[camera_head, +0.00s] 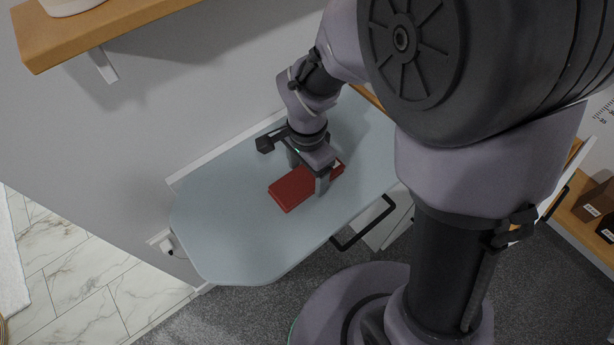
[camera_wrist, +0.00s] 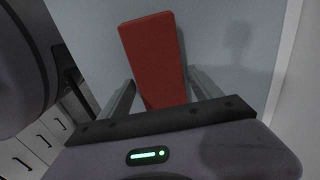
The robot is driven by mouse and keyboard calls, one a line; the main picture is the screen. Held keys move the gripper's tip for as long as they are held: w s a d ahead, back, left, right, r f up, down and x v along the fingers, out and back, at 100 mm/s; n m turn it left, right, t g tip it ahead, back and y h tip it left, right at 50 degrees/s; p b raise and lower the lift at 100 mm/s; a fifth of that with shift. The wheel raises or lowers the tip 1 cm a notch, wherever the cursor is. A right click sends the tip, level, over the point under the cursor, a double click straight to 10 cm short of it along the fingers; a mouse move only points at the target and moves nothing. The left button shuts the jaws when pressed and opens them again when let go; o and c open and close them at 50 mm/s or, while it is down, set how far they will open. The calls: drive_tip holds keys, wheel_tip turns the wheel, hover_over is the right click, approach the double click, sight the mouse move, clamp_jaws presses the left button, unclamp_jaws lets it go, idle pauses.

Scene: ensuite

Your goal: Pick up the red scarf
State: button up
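The red scarf (camera_head: 294,188) is a folded, flat, block-like red bundle lying on the pale blue-grey tabletop (camera_head: 230,215). In the wrist view the scarf (camera_wrist: 153,58) reaches away from the gripper, with its near end between the two fingers. My gripper (camera_head: 308,180) points down over the scarf's right part, one finger on each side of it. In the wrist view the gripper (camera_wrist: 163,92) has its fingers spread apart, with a gap visible on the right side. Whether the left finger touches the scarf is unclear. The near end of the scarf is hidden by the gripper body.
A wall runs along the tabletop's back edge. A wooden shelf (camera_head: 110,22) juts out at the upper left. A black handle (camera_head: 363,224) sits at the table's front edge. Dark boxes (camera_head: 594,204) stand at the far right. The tabletop's left part is clear.

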drive_tip(key=c, duration=1)
drive_tip(key=shift+c, duration=0.2)
drive_tip(key=shift+r, duration=0.1)
